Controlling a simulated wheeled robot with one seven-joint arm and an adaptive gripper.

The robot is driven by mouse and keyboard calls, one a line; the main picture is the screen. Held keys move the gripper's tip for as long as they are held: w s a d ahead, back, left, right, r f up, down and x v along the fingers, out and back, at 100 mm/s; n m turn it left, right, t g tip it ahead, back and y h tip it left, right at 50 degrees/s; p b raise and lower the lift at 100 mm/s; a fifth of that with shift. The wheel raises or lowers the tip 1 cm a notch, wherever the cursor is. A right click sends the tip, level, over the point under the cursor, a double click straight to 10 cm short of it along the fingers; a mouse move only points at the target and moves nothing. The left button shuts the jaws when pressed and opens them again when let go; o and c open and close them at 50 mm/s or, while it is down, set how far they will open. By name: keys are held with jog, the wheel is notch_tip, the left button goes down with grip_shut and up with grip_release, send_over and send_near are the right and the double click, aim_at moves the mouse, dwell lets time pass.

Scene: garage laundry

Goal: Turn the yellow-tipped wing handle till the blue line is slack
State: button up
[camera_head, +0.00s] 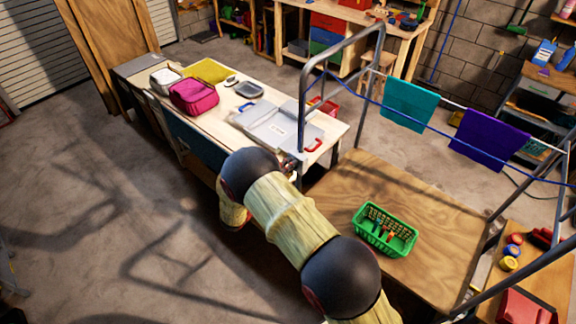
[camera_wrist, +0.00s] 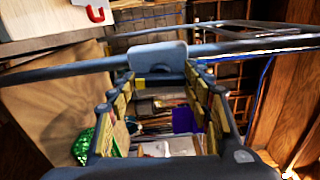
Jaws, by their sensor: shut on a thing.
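A grey block (camera_head: 290,163) sits low on the near metal post in the head view, at the far end of my arm. In the wrist view a pale grey-blue block (camera_wrist: 158,55) sits on a dark tube, with a small yellow tip (camera_wrist: 140,83) below it. My gripper (camera_wrist: 160,78) has its fingertips on either side there, closed on what appears to be the wing handle, mostly hidden. The blue line (camera_head: 420,124) runs from the near frame across to the right with a slight curve. It also shows in the wrist view (camera_wrist: 263,82).
A teal cloth (camera_head: 409,105) and a purple cloth (camera_head: 486,138) hang from the frame's line. A green basket (camera_head: 368,238) stands on the wooden board (camera_head: 425,195) below. A white table (camera_head: 318,150) with a grey case (camera_head: 275,128) and a pink bag (camera_head: 194,96) stands left of the post.

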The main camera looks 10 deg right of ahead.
jog(key=n+p, duration=0.6)
jog(key=n, duration=0.6)
jog(key=shift+n, duration=0.4)
dwell(0.3)
jog(key=o, duration=1.2)
jog(key=shift+c, duration=0.2)
jog(key=shift+a, duration=0.1)
jog(key=v, duration=1.2)
